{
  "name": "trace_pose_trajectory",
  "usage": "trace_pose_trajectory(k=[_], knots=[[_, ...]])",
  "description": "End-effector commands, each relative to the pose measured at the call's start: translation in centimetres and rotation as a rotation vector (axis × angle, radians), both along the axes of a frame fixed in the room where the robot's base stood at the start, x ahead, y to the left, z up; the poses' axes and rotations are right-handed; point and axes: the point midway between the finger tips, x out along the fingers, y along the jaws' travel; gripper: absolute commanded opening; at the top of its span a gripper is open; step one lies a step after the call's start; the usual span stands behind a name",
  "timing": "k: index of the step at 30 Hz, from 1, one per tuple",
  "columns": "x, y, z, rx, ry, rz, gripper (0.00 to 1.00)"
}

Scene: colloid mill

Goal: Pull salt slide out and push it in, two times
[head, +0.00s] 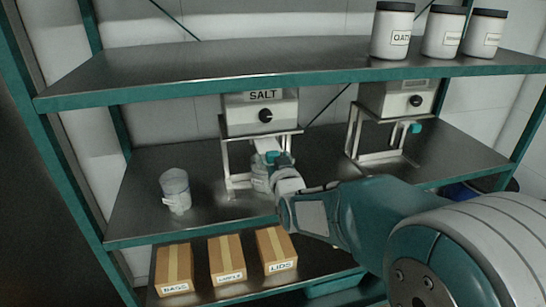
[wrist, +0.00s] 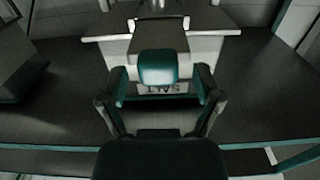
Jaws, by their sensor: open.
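The salt dispenser (head: 262,112) is a pale box marked SALT with a black knob, on a metal stand on the middle shelf. Its slide ends in a teal handle (head: 274,157) below the box, and this handle also shows in the wrist view (wrist: 157,68). My gripper (wrist: 157,90) is open, with one finger on each side of the handle and gaps between. In the head view my gripper (head: 278,172) partly hides the handle and a container under the dispenser. How far the slide is out is hard to tell.
A second dispenser (head: 397,100) with a teal handle stands to the right. A clear jar (head: 175,190) stands to the left. Several cartons (head: 227,258) are on the lower shelf, and white jars (head: 393,30) are on the upper shelf (head: 200,70), which overhangs the dispensers.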

Motion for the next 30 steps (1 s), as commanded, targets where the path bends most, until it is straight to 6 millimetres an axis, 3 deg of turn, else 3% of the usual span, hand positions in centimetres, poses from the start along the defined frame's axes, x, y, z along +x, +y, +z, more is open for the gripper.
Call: trace_pose_trajectory(k=[9,11,15,22,30], knots=[[0.4,0.1,0.0,0.000,0.000,0.000,0.83],[0.4,0.1,0.0,0.000,0.000,0.000,0.61],[0.4,0.1,0.0,0.000,0.000,0.000,0.00],[0.7,0.2,0.0,0.000,0.001,0.001,0.00],[4.1,1.2,0.0,-0.001,0.000,0.001,0.00]])
